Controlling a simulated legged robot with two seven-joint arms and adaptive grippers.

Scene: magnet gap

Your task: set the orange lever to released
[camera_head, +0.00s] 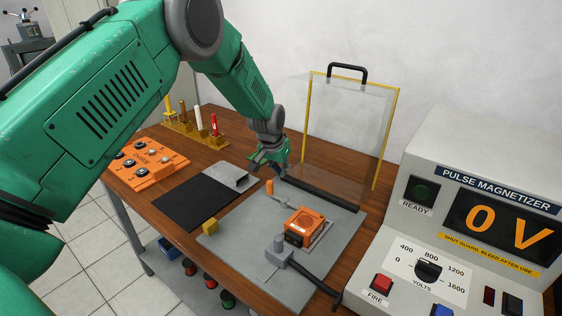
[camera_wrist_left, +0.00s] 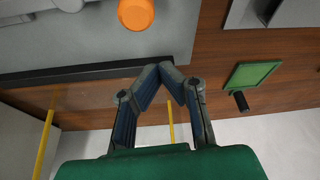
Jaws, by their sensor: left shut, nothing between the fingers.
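The orange lever shows as an upright orange knob (camera_head: 270,187) beside a grey arm on the back part of the grey plate (camera_head: 232,246). In the left wrist view the round orange knob (camera_wrist_left: 136,13) is at the top edge, with a grey bar beside it. My left gripper (camera_head: 266,168) is just behind and above the knob in the head view. In the wrist view its fingertips (camera_wrist_left: 162,68) meet with nothing between them, apart from the knob. My right gripper is not in view.
A clear guard with a yellow frame (camera_head: 385,140) stands behind the plate. An orange block fixture (camera_head: 305,222) and a grey clamp (camera_head: 280,252) sit on the plate. The magnetizer (camera_head: 450,225) reads 0 V at right. A black mat (camera_head: 190,203) lies left.

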